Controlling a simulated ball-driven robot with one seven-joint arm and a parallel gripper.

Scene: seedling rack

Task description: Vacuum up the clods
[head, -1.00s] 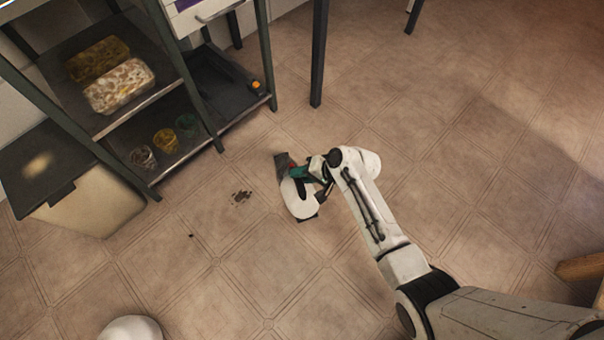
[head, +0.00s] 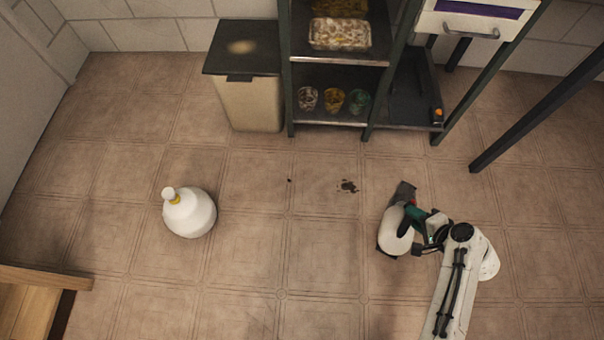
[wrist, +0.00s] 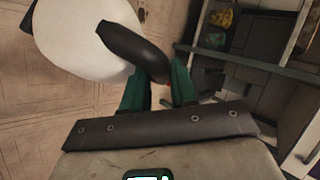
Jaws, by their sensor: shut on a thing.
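The dark clods (head: 348,186) lie in a small patch on the tiled floor in front of the rack, with a tiny dark speck (head: 289,180) to their left. My gripper (head: 408,216) is shut on the dark handle of a white handheld vacuum (head: 396,232). The vacuum's grey nozzle (head: 404,192) points toward the rack, to the right of the clods and apart from them. In the wrist view, the green fingers (wrist: 160,88) close around the black handle (wrist: 132,50) beside the white vacuum body (wrist: 75,38). The clods are not seen in the wrist view.
A metal rack (head: 335,124) with cups and trays stands behind the clods. A lidded bin (head: 250,104) is left of it. A white bottle (head: 190,212) stands on the floor at left. A table leg (head: 540,110) is at right. Floor around the clods is clear.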

